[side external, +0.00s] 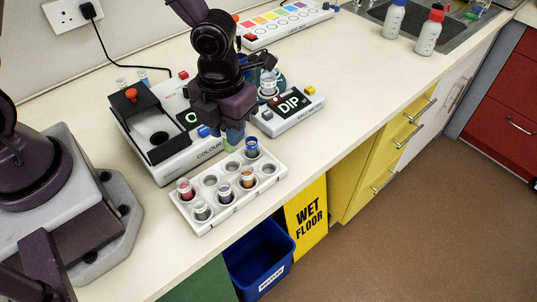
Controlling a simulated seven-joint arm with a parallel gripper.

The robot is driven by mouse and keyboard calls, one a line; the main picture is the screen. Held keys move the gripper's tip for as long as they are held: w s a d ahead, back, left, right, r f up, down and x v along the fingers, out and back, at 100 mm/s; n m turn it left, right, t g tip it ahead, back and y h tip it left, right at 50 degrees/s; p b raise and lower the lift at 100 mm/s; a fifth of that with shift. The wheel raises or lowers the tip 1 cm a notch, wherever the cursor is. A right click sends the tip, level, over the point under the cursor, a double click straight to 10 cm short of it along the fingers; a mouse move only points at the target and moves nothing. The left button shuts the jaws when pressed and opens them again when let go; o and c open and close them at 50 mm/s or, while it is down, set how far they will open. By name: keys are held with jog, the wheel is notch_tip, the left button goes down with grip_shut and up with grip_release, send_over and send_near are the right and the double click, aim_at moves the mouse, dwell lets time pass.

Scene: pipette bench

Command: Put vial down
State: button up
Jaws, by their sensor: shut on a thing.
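The rack has two rows of round wells. A blue vial (252,148) stands in it at the back right, a red one (185,189) at the left, an orange one (248,178) and others with pale or dark contents in the front row. Some wells are empty. The gripper hides the vial's top.
A colour-reading device (165,165) with an open dark chamber stands just behind and left of the rack. A white DIP device (297,112) stands behind right. The bench's front edge is close to the rack, with a blue bin (262,262) below. Bench to the right is clear.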

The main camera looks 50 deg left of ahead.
jog(key=w+f, duration=0.2)
jog(key=w+d+f, duration=0.1)
jog(key=w+f, duration=0.1)
jog(key=w+d+f, duration=0.1)
jog(key=w+f, duration=0.1)
jog(key=shift+w+d+f, duration=0.2)
jog(key=shift+f, duration=0.1)
jog(key=shift+w+d+f, duration=0.1)
jog(key=shift+w+f, duration=0.05)
jog(key=shift+f, duration=0.75)
jog(key=shift+w+f, duration=0.1)
jog(key=shift+f, duration=0.75)
jog(key=shift+f, duration=0.1)
jog(key=shift+f, duration=0.3)
jog(key=o, duration=0.9)
jog(key=shift+r, duration=0.15)
